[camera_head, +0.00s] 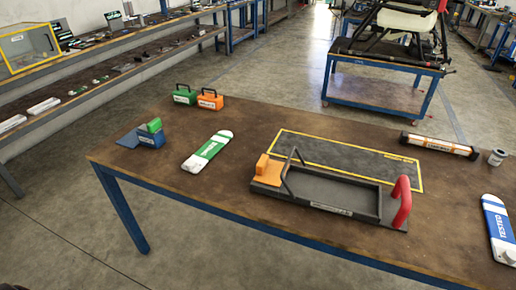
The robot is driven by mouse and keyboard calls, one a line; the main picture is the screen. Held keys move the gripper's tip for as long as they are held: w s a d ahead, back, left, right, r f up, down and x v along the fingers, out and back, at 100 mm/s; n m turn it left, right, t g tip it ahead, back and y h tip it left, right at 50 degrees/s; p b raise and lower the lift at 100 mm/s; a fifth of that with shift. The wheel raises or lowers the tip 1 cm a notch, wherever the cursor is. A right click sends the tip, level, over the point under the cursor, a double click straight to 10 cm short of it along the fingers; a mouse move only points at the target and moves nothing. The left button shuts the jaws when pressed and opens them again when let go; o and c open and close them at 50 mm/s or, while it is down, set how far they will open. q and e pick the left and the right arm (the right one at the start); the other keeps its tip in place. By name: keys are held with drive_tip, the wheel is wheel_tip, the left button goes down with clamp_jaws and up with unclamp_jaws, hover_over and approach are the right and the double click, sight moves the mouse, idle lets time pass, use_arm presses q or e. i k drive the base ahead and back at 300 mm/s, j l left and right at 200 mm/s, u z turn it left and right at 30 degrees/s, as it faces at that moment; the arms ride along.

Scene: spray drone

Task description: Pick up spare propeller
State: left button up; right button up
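No thing in view can be told for certain as the spare propeller. A flat, long white piece with a green band (207,150) lies on the left half of the brown table; its lettering is too small to read. A similar white piece with a blue band (497,226) reading "TESTED" lies at the right edge, partly cut off by the frame. Neither of my grippers shows in the head view.
A dark tray (335,199) with an orange block, a black handle and a red handle stands on the table (240,197), before a yellow-edged mat (345,157). Green and orange boxes (210,99), a blue-green block (151,133), a tube (440,146) and a grey cup (497,157) stand around.

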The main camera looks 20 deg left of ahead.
sight(197, 162)
drive_tip(key=j, duration=0.55)
drive_tip(key=i+j, duration=0.15)
drive_tip(key=j, duration=0.9)
drive_tip(key=i+z, duration=0.05)
